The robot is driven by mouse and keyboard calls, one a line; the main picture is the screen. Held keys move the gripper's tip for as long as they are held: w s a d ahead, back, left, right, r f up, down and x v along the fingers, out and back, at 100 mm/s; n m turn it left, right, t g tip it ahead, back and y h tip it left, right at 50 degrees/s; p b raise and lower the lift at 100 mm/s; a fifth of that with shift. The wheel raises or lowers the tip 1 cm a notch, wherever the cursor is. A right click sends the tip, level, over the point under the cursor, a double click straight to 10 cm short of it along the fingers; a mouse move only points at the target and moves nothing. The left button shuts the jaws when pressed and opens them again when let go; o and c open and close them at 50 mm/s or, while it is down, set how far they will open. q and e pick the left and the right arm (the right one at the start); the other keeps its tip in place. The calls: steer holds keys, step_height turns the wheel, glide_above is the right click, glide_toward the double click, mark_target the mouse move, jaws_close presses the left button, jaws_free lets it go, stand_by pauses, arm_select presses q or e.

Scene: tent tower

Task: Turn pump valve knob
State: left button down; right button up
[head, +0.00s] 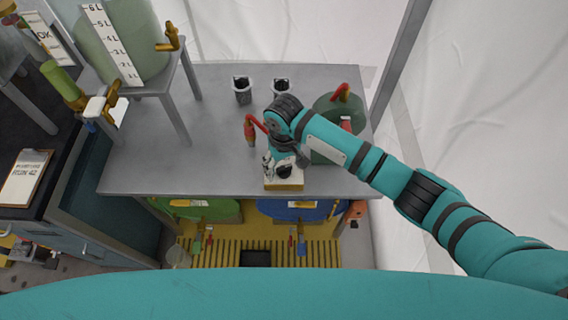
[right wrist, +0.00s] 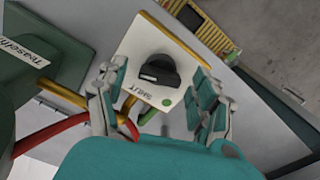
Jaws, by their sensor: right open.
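The pump box (head: 284,184) is a small white and yellow block near the front edge of the grey metal table, below my right gripper (head: 280,163). In the right wrist view its white top plate (right wrist: 140,45) carries a black round valve knob (right wrist: 159,72) with a raised grip bar, some lettering and a green dot. My right gripper (right wrist: 158,92) is open. Its two fingers lie to the left and right of the knob in that view, with visible gaps to it. Whether they are level with the knob is unclear. The knob is hidden in the head view. My left gripper is not in view.
A green tank (head: 325,150) with a red hose (head: 342,92) stands right of the pump box, partly behind my arm. Two dark cups (head: 242,90) stand at the back. A large graduated tank (head: 130,40) is at upper left.

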steer(key=c, duration=1.2)
steer(key=shift+o, duration=0.2)
